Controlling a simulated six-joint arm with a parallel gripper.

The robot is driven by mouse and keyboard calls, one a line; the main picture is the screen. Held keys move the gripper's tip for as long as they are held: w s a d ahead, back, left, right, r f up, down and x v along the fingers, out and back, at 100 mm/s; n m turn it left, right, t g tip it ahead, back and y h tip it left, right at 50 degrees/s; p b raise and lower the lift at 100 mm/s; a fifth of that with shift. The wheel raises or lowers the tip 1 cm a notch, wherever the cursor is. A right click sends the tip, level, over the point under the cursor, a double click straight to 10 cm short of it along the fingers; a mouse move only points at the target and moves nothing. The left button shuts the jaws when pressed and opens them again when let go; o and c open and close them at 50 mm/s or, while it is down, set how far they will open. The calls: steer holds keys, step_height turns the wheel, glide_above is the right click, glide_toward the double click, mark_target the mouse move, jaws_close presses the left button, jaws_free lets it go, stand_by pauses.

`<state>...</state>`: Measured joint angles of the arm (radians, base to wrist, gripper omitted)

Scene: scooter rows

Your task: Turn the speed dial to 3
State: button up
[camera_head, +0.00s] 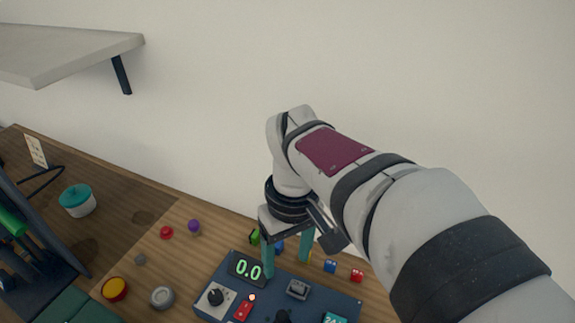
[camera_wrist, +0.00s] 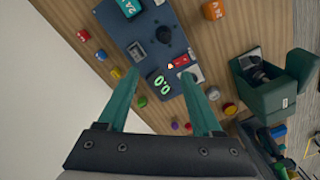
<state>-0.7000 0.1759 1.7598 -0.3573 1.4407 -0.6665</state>
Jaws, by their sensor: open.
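A dark blue control panel (camera_head: 273,287) lies at the bottom of the head view; it also shows in the wrist view (camera_wrist: 125,30). Its black dial on a white plate (camera_head: 215,297), which looks like the speed dial, sits at the left end; its setting is too small to read. In the wrist view the plate (camera_wrist: 194,74) is partly hidden by a finger. The green display (camera_head: 246,268) reads 0.0. My gripper (camera_head: 288,265) is open and empty, its teal fingers pointing down over the panel's back edge, right of the dial. In the wrist view (camera_wrist: 158,75) the display shows between the fingers.
The panel also carries a red switch (camera_head: 243,307), a grey rocker (camera_head: 297,289), a black knob (camera_head: 283,316) and a teal block (camera_head: 334,318). Small coloured pieces lie around it, including a purple one (camera_head: 194,227). A teal-lidded pot (camera_head: 77,200) stands left. A shelf (camera_head: 65,50) hangs upper left.

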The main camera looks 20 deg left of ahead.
mark_target(214, 295)
steer(key=s+a+f+n, duration=0.2)
steer(key=a+n, duration=0.2)
steer(key=a, duration=0.4)
steer(key=s+a+f+n, duration=0.2)
steer(key=a+n, duration=0.2)
steer(key=a, duration=0.4)
step_height(214, 295, down, 16)
steer(key=shift+w+r, duration=0.15)
jaws_close()
